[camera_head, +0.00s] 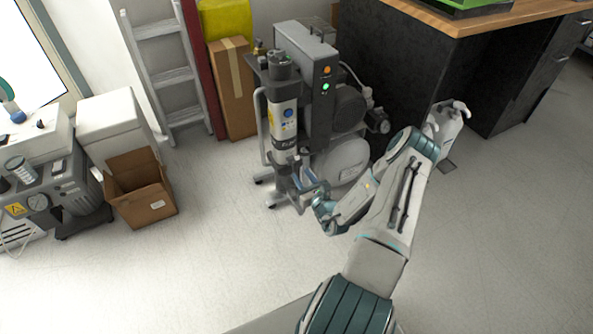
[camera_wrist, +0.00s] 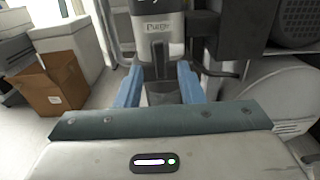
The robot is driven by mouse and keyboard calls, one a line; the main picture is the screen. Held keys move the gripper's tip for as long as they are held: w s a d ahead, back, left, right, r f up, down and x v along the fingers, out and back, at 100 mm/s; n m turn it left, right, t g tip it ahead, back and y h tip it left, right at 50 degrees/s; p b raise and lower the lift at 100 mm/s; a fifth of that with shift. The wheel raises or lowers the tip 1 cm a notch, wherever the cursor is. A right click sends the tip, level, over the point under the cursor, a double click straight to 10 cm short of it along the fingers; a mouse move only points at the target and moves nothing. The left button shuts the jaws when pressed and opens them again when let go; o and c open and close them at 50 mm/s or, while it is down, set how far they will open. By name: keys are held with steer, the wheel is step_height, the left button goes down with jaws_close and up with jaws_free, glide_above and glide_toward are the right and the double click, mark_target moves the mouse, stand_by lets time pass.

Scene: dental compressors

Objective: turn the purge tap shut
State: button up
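The purge tap itself cannot be made out for sure. A grey canister with a label that seems to read "Purge" (camera_wrist: 158,36) stands straight ahead in the wrist view, with a dark fitting (camera_wrist: 158,51) under the label. In the head view the upright canister (camera_head: 284,125) is on the front of the compressor unit (camera_head: 318,75). My gripper (camera_wrist: 160,70) has two blue fingers set well apart, one each side of the canister's lower part (camera_wrist: 163,88). I cannot tell whether they touch it. In the head view my gripper (camera_head: 303,175) is low at the unit's front.
A cardboard box (camera_head: 140,187) and a second machine (camera_head: 50,195) stand at the left. A ladder (camera_head: 165,75) and a tall carton (camera_head: 233,88) are behind. A dark bench (camera_head: 425,65) is at the back right. The floor in front is clear.

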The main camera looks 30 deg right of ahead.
mark_target(295, 167)
steer(key=w+b, duration=0.1)
steer(key=w, duration=0.4)
steer(key=shift+a, duration=0.1)
jaws_close()
